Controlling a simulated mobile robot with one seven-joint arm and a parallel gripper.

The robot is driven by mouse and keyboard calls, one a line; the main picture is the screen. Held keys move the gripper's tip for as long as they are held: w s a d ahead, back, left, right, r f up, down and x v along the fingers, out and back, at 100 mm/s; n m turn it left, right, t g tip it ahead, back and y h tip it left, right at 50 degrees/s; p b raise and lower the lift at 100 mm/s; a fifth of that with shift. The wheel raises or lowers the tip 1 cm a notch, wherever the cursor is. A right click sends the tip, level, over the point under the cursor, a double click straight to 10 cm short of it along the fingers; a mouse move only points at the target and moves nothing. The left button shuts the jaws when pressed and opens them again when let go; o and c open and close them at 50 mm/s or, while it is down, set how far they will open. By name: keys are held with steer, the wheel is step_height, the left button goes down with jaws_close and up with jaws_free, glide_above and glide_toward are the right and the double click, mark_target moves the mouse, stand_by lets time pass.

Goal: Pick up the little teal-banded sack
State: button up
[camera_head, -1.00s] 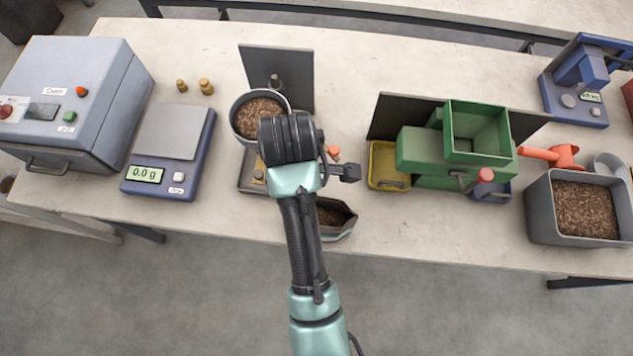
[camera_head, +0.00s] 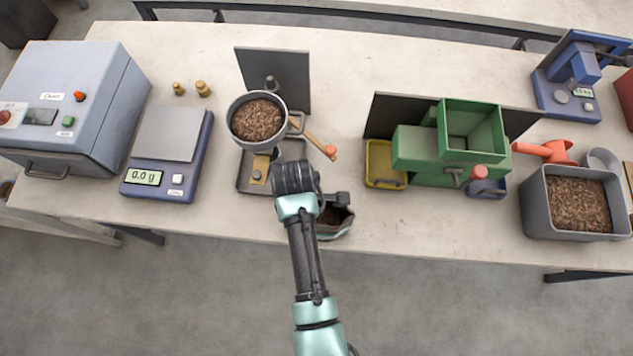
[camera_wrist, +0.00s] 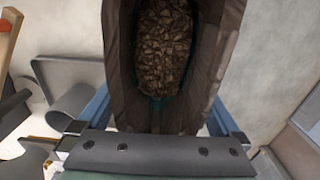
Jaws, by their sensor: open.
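The little sack (camera_head: 337,232) stands open-topped near the front edge of the table, filled with brown pellets and partly hidden behind my wrist. In the wrist view the sack (camera_wrist: 208,62) is dark grey-brown, and a teal line shows around the pellets inside its mouth. My gripper (camera_wrist: 158,98) is open, with one blue finger at the left side of the sack and one at the right. The sack appears to lie between the fingers; I cannot tell whether either touches it. The lower part of the sack is hidden by the gripper body.
A pellet hopper (camera_head: 257,118) on a stand with a wooden, orange-tipped lever is just left of the sack. A blue scale (camera_head: 165,150) reading 0.0 g is farther left. A green machine (camera_head: 430,150) and a grey pellet bin (camera_head: 535,205) are to the right. Bare table lies right of the sack.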

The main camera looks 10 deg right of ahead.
steer(key=shift+f, duration=0.5)
jaws_close()
